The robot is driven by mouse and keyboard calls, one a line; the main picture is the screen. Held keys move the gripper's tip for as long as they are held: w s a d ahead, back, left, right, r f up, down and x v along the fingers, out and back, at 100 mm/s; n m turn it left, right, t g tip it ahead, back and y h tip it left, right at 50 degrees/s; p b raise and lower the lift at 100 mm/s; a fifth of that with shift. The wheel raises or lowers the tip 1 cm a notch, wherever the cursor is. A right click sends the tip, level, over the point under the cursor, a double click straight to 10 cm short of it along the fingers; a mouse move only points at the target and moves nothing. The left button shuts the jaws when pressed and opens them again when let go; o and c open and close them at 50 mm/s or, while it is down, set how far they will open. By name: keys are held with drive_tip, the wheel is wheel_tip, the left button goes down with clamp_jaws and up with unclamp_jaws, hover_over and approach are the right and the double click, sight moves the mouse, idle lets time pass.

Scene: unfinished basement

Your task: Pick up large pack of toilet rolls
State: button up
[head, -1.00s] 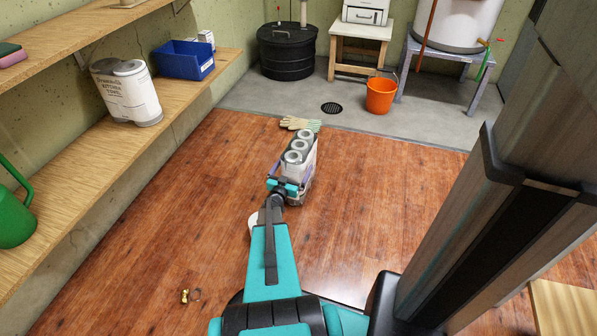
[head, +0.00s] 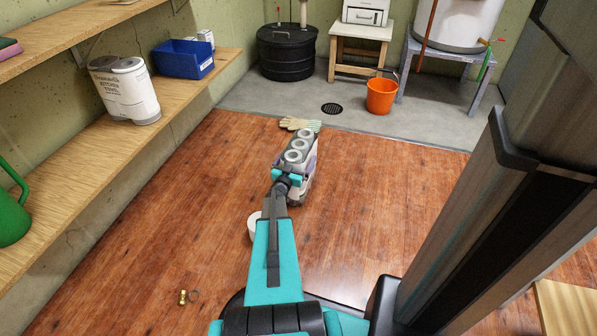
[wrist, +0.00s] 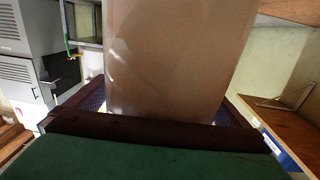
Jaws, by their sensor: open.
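The large pack of toilet rolls (head: 303,150) stands on the wooden floor in the head view, with round white roll ends showing on top. My gripper (head: 293,175) is at its near end and hides its lower near part. In the wrist view the pack's smooth, shiny wrapped side (wrist: 180,60) fills the middle, very close. The dark finger pads show on both sides of it. The jaws are open around the pack; I cannot tell whether either pad touches it.
Gloves (head: 300,124) lie just beyond the pack. A white round object (head: 254,226) lies beside my arm, and small brass-coloured fittings (head: 183,297) lie nearer. Left shelves hold a kitchen towel pack (head: 126,90) and blue bin (head: 184,60). An orange bucket (head: 381,96) stands behind.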

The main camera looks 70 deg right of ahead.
sight(298, 151)
drive_tip(key=c, duration=1.6)
drive_tip(key=shift+r, duration=0.15)
drive_tip(key=c, duration=0.3)
drive_tip(key=shift+c, duration=0.2)
drive_tip(key=shift+r, duration=0.15)
drive_tip(key=shift+r+p, duration=1)
drive_tip(key=shift+r, duration=0.6)
drive_tip(key=s+a+p, duration=0.1)
drive_tip(key=s+a, duration=0.3)
drive_tip(key=s, duration=0.2)
drive_tip(key=s+a+r+p, duration=0.1)
drive_tip(key=s+a+p, duration=0.1)
drive_tip(key=s+a, duration=0.2)
drive_tip(key=s, duration=0.3)
drive_tip(key=shift+s+a+r, duration=0.2)
drive_tip(key=shift+a+r, duration=0.05)
drive_tip(key=shift+a, duration=0.1)
